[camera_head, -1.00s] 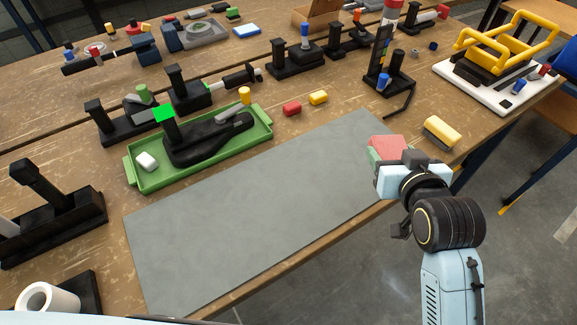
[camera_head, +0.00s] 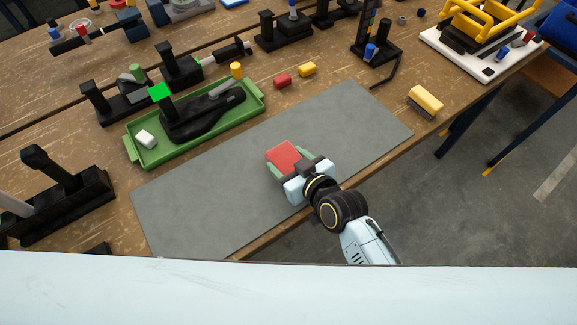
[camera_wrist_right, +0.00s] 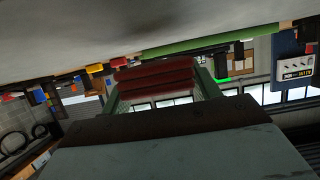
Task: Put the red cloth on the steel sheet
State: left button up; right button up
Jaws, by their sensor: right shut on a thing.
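The red cloth (camera_head: 284,157) is a folded red block held between the fingers of my right gripper (camera_head: 287,163). In the right wrist view the cloth (camera_wrist_right: 155,84) shows as stacked red layers between the two greenish fingers. The steel sheet (camera_head: 215,195) is a flat grey rectangle along the table's front edge. My right gripper is over the middle of the sheet, with the cloth above or at its surface; I cannot tell whether they touch. My left gripper is not in view.
A green tray (camera_head: 134,153) with a black part and a white block lies behind the sheet. A red block (camera_head: 282,80) and a yellow block (camera_head: 307,69) lie near its back edge. A yellow brush-like block (camera_head: 426,99) is to the right. The sheet's left half is bare.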

jog(key=shift+f, duration=0.9)
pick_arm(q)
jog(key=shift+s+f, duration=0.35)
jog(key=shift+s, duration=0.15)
pick_arm(e)
jog(key=shift+f, duration=0.4)
jog(key=shift+f, duration=0.1)
jog(key=shift+f+b, duration=0.1)
jog(key=shift+b, duration=0.2)
jog(key=o, duration=1)
jog(key=shift+c, duration=0.2)
